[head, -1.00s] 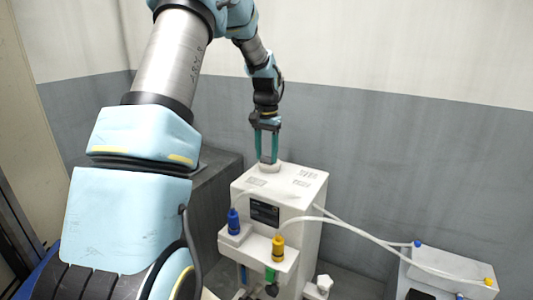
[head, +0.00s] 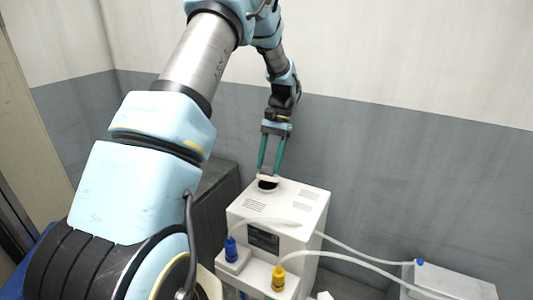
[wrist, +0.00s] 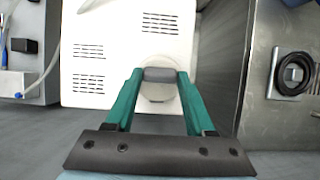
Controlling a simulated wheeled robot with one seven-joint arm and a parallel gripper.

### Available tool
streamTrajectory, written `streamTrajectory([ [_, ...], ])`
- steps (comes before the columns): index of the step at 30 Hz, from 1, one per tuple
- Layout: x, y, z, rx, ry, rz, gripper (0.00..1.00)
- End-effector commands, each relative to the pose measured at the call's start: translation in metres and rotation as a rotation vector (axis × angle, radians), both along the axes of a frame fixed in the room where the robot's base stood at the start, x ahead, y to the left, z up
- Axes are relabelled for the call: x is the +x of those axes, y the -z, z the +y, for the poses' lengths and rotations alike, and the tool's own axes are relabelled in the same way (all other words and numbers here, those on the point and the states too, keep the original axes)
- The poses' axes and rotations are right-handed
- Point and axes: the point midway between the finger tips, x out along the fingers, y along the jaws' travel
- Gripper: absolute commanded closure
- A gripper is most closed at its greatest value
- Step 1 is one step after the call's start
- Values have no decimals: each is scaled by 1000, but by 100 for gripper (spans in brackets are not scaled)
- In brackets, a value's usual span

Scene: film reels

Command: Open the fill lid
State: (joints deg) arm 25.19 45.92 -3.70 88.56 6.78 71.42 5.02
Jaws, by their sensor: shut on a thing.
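The white machine (head: 300,205) stands below my arm, with the fill lid (head: 266,177) on its top near the back left. My gripper (head: 268,173) reaches down from above and is shut on the lid. The lid is raised and tilted, and a dark opening (head: 268,186) shows beneath it. In the wrist view the green fingers of my gripper (wrist: 159,75) hold a grey grip piece (wrist: 160,74) on the pale round lid (wrist: 157,92). The fingertips partly cover the lid there, and the opening is hidden in that view.
Blue (head: 231,249) and yellow (head: 278,277) connectors with pale hoses sit on the machine's front. The hoses run right to a grey box (head: 450,285). A dark block (head: 213,190) stands left of the machine. A grey wall (head: 400,160) is behind.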

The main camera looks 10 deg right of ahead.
Motion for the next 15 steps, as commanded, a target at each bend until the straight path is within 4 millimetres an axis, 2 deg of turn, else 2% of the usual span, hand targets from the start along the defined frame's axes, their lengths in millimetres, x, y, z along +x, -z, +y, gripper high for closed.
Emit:
streamTrajectory([
  [15, 6, -3, -5, 57, 0, 74, 100],
])
